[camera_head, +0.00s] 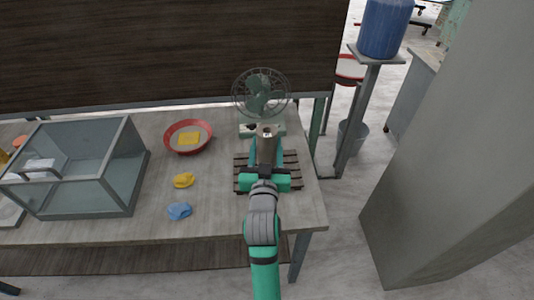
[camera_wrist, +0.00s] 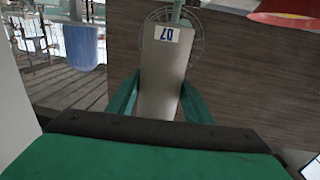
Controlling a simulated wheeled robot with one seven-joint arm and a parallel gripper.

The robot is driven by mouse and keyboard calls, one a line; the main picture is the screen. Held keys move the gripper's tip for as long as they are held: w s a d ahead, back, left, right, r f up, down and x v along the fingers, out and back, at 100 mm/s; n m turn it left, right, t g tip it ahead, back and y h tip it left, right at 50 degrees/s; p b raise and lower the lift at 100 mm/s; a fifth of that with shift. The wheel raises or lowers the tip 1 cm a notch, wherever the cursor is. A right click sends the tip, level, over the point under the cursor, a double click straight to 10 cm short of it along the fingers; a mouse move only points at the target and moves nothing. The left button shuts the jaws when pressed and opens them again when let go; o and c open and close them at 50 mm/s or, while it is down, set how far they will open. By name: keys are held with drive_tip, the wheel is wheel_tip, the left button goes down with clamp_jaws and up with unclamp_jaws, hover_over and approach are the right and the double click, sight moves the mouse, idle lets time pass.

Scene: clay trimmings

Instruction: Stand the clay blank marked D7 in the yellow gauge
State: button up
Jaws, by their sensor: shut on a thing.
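My gripper (camera_head: 266,165) is shut on a grey-brown clay blank (camera_head: 267,143), above a dark slatted rack. In the wrist view the blank (camera_wrist: 162,75) stands between the two green fingers (camera_wrist: 160,100). Its white label shows D7 upside down. The blank's lower part is hidden by the gripper in the wrist view.
The slatted rack (camera_head: 242,183) lies under my gripper. A fan (camera_head: 259,93) stands behind it. A glass case (camera_head: 85,165) fills the table's left. A yellow lump (camera_head: 184,180) and a blue lump (camera_head: 179,211) lie between. The front of the table (camera_head: 130,228) is clear.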

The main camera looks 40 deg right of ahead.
drive_tip(key=shift+w+d+f, duration=0.6)
drive_tip(key=shift+w+f, duration=0.15)
drive_tip(key=shift+f, duration=0.75)
drive_tip(key=shift+w+d+f, duration=0.6)
drive_tip(key=shift+w+f, duration=0.2)
drive_tip(key=shift+f, duration=0.75)
drive_tip(key=shift+w+d+f, duration=0.6)
drive_tip(key=shift+w+f, duration=0.15)
drive_tip(key=shift+f, duration=0.75)
drive_tip(key=shift+f, duration=0.1)
drive_tip(key=o, duration=1.5)
drive_tip(key=shift+f, duration=0.15)
drive_tip(key=shift+o, duration=0.2)
drive_tip(key=v, duration=1.2)
